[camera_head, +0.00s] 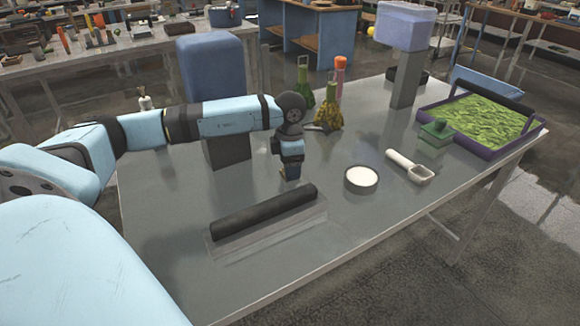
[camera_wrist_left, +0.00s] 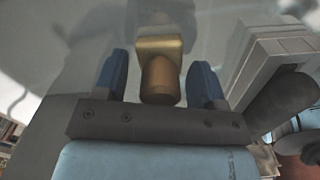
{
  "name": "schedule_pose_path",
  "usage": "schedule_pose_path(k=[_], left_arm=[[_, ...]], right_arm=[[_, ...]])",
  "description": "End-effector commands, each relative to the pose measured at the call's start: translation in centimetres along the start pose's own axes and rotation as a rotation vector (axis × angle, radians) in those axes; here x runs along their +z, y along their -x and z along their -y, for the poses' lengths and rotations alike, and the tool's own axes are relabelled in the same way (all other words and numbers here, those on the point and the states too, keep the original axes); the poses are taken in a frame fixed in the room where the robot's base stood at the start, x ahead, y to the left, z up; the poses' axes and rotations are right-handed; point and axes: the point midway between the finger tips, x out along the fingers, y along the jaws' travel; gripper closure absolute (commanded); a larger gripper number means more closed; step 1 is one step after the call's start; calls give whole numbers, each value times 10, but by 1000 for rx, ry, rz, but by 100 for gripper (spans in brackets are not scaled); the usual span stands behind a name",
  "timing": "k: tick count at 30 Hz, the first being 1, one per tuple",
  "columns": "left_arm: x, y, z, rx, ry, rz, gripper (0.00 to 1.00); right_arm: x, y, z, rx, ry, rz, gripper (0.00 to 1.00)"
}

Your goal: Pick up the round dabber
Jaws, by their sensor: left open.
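My left gripper (camera_head: 290,174) points down over the middle of the grey table, just behind the long black roller. In the left wrist view its blue fingers (camera_wrist_left: 162,64) are apart. A golden-brown object with a rounded handle (camera_wrist_left: 160,80) and a squarish, wider end lies between them, with a visible gap on both sides. It may be the dabber; its shape does not settle this. In the head view the gripper hides most of it; only a small yellowish patch (camera_head: 283,171) shows beside the fingers. My right gripper is out of view.
The black roller (camera_head: 265,211) lies on a clear plate in front. A bowl of white powder (camera_head: 361,180) and a white scoop (camera_head: 408,167) are to the right. Flasks (camera_head: 328,115) stand behind; a green block (camera_head: 435,134) and a purple-rimmed tray (camera_head: 476,148) are farther right.

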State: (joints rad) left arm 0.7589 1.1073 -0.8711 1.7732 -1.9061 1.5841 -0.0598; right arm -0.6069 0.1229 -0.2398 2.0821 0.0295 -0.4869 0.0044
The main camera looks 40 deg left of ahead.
Motion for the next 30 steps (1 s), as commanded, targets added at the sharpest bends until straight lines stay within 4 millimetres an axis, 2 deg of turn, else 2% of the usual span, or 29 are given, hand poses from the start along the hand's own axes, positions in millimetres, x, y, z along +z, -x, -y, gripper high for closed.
schedule_pose_path(k=[1, 6, 8, 20, 26, 30], left_arm=[[0, 0, 0, 0, 0, 0, 40], [0, 0, 0, 0, 0, 0, 79], [0, 0, 0, 0, 0, 0, 89], [1, 7, 0, 0, 0, 2, 89], [1, 33, 0, 2, 0, 4, 89], [1, 67, 0, 3, -1, 5, 89]], right_arm=[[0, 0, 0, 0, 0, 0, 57], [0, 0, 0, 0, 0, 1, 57], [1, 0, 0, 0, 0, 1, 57], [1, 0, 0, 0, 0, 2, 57], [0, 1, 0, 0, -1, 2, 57], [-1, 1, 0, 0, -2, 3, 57]])
